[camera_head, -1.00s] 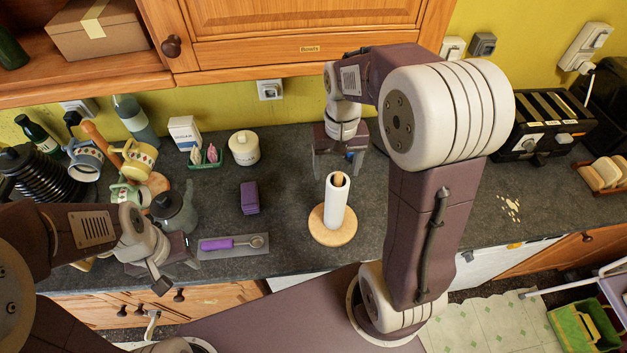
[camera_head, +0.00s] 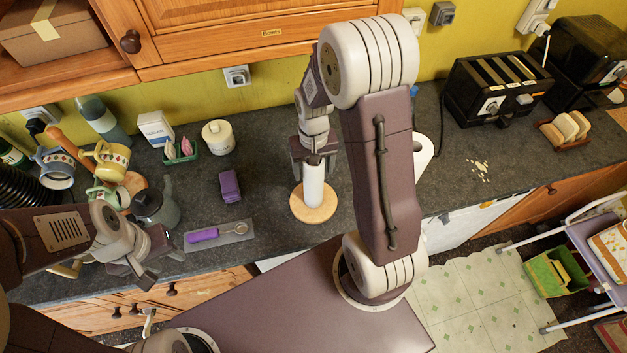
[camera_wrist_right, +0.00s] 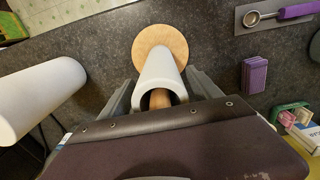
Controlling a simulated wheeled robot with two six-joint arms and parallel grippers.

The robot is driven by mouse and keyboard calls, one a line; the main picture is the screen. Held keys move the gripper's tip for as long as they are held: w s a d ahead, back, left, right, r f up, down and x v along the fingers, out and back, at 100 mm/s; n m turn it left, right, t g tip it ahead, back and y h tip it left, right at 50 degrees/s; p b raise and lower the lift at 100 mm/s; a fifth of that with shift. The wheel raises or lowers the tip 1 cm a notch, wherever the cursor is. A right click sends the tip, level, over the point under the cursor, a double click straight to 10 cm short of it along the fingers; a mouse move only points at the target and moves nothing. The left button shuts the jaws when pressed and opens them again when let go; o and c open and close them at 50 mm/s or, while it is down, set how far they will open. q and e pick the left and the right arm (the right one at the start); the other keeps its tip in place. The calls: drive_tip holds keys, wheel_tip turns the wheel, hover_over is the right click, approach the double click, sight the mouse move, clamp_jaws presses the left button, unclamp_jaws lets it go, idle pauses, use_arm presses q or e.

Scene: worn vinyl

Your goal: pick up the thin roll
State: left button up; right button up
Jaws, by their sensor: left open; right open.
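The thin roll (camera_head: 314,187) is a white paper roll standing upright on a round wooden base (camera_head: 301,208) on the grey worktop. My right gripper (camera_head: 314,163) is open at the roll's upper end. In the right wrist view the thin roll (camera_wrist_right: 160,69) stands between the two open fingers of the right gripper (camera_wrist_right: 161,92), with a wooden post showing in its core. Whether a finger touches it I cannot tell. My left gripper (camera_head: 158,271) is open and empty at the worktop's front edge, left of the roll.
A thicker white roll (camera_head: 423,153) stands to the right, partly hidden by my right arm; it also shows in the wrist view (camera_wrist_right: 38,97). Purple sponges (camera_head: 230,186) and a purple-handled scoop (camera_head: 204,235) lie left. Mugs and a kettle (camera_head: 155,208) crowd the far left.

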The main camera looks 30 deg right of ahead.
clamp_jaws()
